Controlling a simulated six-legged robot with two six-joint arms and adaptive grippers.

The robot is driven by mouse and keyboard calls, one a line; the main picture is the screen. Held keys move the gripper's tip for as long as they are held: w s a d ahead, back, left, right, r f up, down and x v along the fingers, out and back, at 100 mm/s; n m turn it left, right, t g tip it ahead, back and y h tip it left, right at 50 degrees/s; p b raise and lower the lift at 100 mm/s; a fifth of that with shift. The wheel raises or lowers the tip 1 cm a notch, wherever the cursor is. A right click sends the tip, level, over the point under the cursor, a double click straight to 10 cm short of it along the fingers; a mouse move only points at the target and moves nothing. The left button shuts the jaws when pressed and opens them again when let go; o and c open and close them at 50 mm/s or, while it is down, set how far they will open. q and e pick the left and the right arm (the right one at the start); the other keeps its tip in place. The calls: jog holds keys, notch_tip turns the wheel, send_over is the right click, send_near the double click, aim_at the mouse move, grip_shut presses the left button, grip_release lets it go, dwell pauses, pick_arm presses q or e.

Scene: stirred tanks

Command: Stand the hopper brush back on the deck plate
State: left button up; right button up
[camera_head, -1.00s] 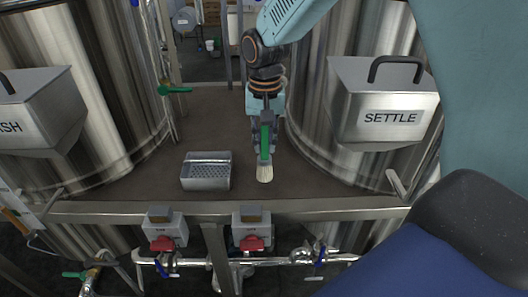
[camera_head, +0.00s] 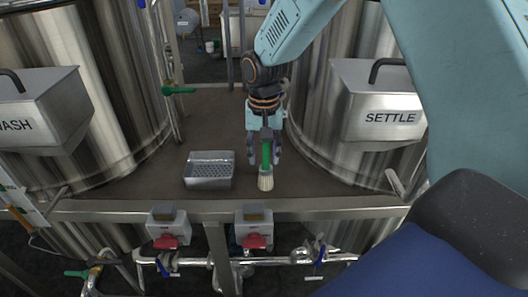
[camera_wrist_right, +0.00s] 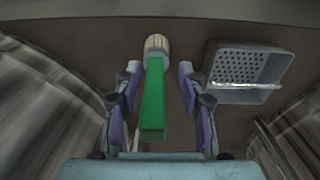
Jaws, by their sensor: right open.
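The hopper brush has a green handle (camera_head: 266,155) and pale bristles (camera_head: 265,183). It stands bristles down, handle up, at the front of the brown deck plate (camera_head: 130,187), right of the metal tray. The bristles appear to rest on the plate. My right gripper (camera_head: 265,157) is above it, pointing down and open, with one finger on each side of the handle. In the right wrist view the green handle (camera_wrist_right: 153,100) lies between the spread fingers, with visible gaps on both sides. My left gripper is not in view.
A perforated metal tray (camera_head: 209,182) sits on the plate left of the brush. The SETTLE hopper (camera_head: 380,110) is at right and the WASH hopper (camera_head: 42,110) at left, on steel tanks. A metal rail (camera_head: 330,204) edges the plate, with valves below it.

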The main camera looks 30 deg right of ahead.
jog(key=shift+d, duration=0.25)
jog(key=shift+w+d+r, duration=0.1)
jog(key=shift+w+r, duration=0.05)
jog(key=shift+r, duration=0.1)
notch_tip(320, 180, up, 10)
jog(key=shift+r+b, duration=0.25)
jog(key=shift+b, duration=0.1)
jog(key=shift+r, duration=0.5)
jog(key=shift+a, duration=0.25)
jog(key=shift+s+d, duration=0.1)
jog(key=shift+s, duration=0.1)
